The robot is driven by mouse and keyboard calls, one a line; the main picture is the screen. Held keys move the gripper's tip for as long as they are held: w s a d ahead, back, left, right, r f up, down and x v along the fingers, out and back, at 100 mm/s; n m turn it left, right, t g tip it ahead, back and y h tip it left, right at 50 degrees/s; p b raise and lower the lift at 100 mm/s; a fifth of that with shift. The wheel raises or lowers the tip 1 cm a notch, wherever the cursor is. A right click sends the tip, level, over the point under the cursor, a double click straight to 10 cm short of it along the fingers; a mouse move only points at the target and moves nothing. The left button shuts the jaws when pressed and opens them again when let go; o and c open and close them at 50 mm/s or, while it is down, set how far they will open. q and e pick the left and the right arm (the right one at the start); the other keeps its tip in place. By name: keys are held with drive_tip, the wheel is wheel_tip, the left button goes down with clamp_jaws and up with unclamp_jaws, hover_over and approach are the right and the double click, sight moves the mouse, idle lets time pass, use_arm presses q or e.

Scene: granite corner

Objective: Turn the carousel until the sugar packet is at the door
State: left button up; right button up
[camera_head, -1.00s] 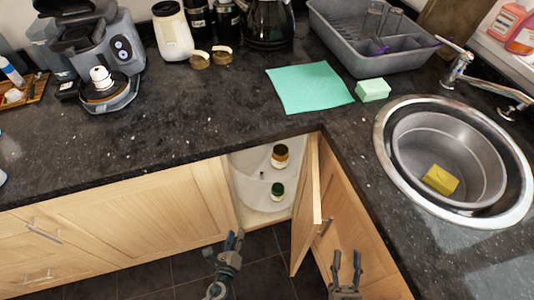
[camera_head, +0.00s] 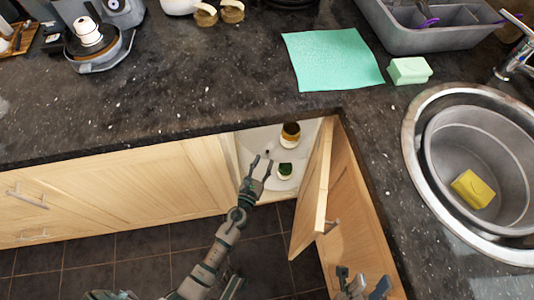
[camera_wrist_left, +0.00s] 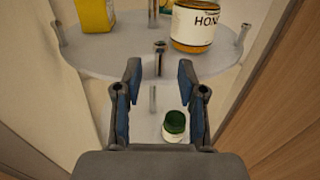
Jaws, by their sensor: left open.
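The white carousel (camera_head: 257,140) stands inside the open corner cabinet; its round shelf also shows in the left wrist view (camera_wrist_left: 105,57), with upright pegs near the rim. A honey jar (camera_wrist_left: 195,27) sits on this shelf at right; a yellow packet (camera_wrist_left: 95,14), cut off by the frame, is at left. I cannot tell whether it is sugar. A small green-lidded jar (camera_wrist_left: 174,126) is lower down. My left gripper (camera_head: 262,167) is open at the cabinet opening; in the left wrist view a peg (camera_wrist_left: 160,58) shows between its fingertips. My right gripper (camera_head: 362,281) is open, empty, near the cabinet front.
The cabinet door (camera_head: 318,190) stands open just right of my left gripper. The dark counter (camera_head: 180,90) overhangs the cabinet opening. A green cloth (camera_head: 332,60), a sponge block (camera_head: 410,70) and the sink (camera_head: 408,140) are on the counter side. The floor before the cabinet is clear.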

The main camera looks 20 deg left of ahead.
sight(267, 156)
use_arm(q)
drive_tip(key=shift+w+f, duration=0.1)
drive_tip(key=shift+w, duration=2.15)
clamp_jaws()
